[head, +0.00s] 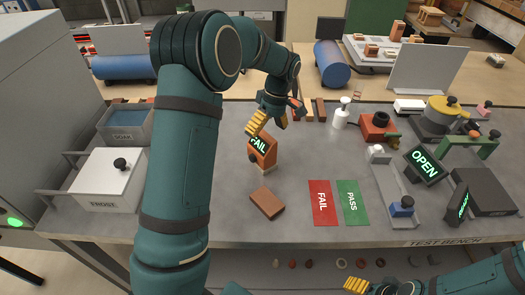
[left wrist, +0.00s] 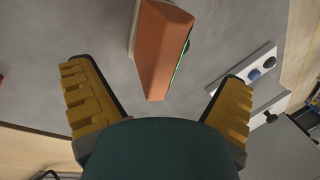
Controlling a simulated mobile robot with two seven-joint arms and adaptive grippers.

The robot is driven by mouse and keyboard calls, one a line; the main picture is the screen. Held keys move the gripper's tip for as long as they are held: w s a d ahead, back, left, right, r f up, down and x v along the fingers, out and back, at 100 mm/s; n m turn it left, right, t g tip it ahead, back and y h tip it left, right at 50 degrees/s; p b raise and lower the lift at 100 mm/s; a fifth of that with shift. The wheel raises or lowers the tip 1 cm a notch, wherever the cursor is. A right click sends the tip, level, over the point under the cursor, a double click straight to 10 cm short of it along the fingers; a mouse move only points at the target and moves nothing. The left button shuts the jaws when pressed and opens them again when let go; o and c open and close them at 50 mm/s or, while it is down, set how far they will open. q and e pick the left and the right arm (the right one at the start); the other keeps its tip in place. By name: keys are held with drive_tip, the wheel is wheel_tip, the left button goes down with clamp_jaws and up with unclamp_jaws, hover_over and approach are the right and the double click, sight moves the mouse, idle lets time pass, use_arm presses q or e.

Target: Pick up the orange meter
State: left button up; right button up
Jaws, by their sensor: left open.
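The orange meter (head: 264,158) stands on the grey bench, its dark screen showing FAIL in green. My left gripper (head: 268,122) is open and empty just above and behind it. In the left wrist view the meter (left wrist: 163,50) lies ahead, between the lines of the two yellow fingers and beyond their tips; the fingers of the left gripper (left wrist: 155,78) are spread wide and apart from it. My right gripper (head: 362,286) shows only in part at the bottom edge; I cannot tell its opening.
A brown brick (head: 267,202) lies in front of the meter. A red FAIL card (head: 322,212) and a green PASS card (head: 352,212) lie to its right. A white bottle (head: 341,116) stands behind them. A FROST box (head: 107,183) stands at left, an OPEN sign (head: 425,166) at right.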

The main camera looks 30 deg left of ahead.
sight(262, 147)
use_arm(q)
drive_tip(key=b+x, duration=0.1)
drive_tip(key=x, duration=0.4)
drive_tip(key=shift+s+f, duration=0.25)
drive_tip(key=c, duration=1.6)
